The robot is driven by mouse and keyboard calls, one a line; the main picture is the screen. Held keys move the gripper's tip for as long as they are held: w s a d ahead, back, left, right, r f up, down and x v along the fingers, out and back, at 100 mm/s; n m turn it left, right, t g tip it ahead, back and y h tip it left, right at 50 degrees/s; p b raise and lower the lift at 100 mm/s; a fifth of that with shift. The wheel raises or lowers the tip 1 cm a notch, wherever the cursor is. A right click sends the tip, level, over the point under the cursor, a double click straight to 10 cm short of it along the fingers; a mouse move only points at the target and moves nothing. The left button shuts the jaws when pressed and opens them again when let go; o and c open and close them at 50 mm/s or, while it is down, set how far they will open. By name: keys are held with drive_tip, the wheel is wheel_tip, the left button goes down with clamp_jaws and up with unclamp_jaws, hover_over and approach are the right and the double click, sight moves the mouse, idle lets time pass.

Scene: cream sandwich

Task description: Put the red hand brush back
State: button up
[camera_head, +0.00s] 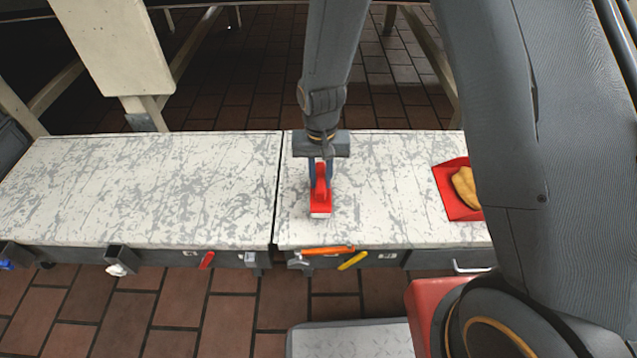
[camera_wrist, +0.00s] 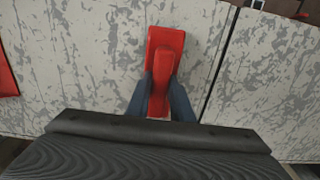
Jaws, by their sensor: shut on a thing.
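The red hand brush (camera_head: 320,197) is over the right-hand white-grey worktop (camera_head: 380,221), with pale bristles at its near end. My gripper (camera_head: 320,176) is shut on the red hand brush by its handle. In the wrist view the brush (camera_wrist: 166,44) shows between the two dark blue fingers of my gripper (camera_wrist: 160,92). I cannot tell whether the brush touches the worktop or hangs just above it.
A red tray (camera_head: 449,198) holding a yellowish item (camera_head: 464,187) lies to the right. An orange-handled tool (camera_head: 328,250) and a yellow-handled one (camera_head: 352,261) are at the front edge. The left worktop (camera_head: 150,190) is bare. A gap (camera_head: 278,190) separates the worktops.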

drive_tip(key=shift+f, duration=0.85)
drive_tip(key=shift+r, duration=0.1)
drive_tip(key=o, duration=0.9)
drive_tip(key=shift+o, duration=0.2)
